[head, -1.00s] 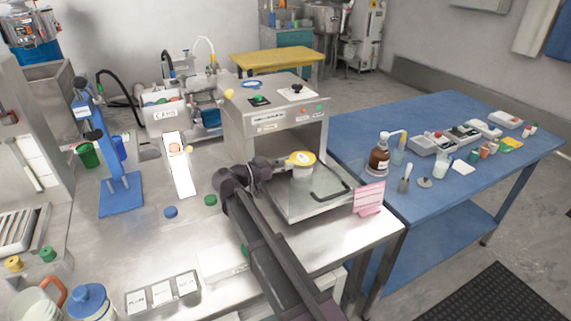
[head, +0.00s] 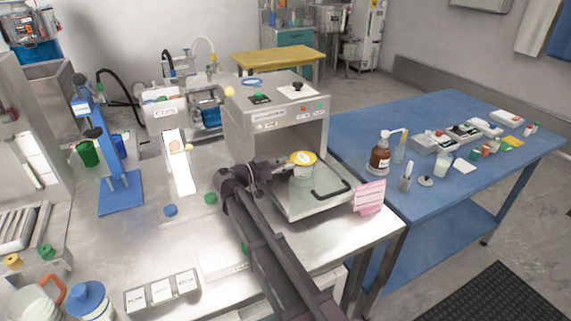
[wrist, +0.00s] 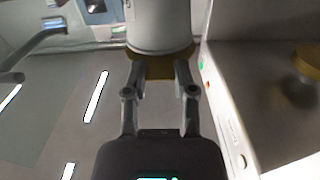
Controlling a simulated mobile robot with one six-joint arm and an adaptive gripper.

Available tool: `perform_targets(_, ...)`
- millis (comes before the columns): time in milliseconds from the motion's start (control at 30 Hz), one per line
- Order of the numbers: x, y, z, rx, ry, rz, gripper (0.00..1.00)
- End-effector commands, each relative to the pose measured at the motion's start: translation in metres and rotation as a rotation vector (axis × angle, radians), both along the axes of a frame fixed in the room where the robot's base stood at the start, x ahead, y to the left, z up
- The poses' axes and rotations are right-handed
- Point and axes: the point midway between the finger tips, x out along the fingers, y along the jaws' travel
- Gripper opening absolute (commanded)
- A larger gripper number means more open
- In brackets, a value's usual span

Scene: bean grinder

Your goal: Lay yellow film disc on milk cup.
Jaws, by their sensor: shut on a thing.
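The yellow film disc (head: 303,157) lies flat over the mouth of the white milk cup (head: 303,171) in the head view. The cup stands upright at the open front of the steel machine. My gripper (head: 287,165) comes in from the left at rim height and is shut on the disc's edge. In the wrist view, which looks upside down, the disc (wrist: 160,66) is between my fingertips (wrist: 160,72) against the rim end of the cup (wrist: 158,25). I cannot tell whether the disc fully touches the rim.
The steel machine (head: 278,120) rises behind the cup, with a dark handle (head: 332,190) to the right and a pink card (head: 369,197) beyond it. A brown pump bottle (head: 380,158) stands on the blue table (head: 440,205). Small green (head: 210,198) and blue (head: 170,210) caps lie left of my arm.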

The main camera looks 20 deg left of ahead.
Motion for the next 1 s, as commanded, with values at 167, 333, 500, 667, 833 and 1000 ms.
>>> perform_targets(167, 0.0001, -0.0001, 0.0001, 0.000, 0.000, 0.000, 0.23)
perform_targets(333, 0.0001, -0.0001, 0.0001, 0.000, 0.000, 0.000, 0.23)
perform_targets(500, 0.0001, -0.0001, -0.0012, 0.000, 0.000, 0.000, 0.23)
perform_targets(667, 0.0001, -0.0002, -0.0043, 0.000, 0.000, 0.000, 0.23)
perform_targets(833, 0.0002, -0.0003, -0.0069, 0.000, 0.000, 0.000, 0.23)
perform_targets(1000, 0.0003, -0.0004, -0.0071, 0.000, 0.000, 0.000, 0.23)
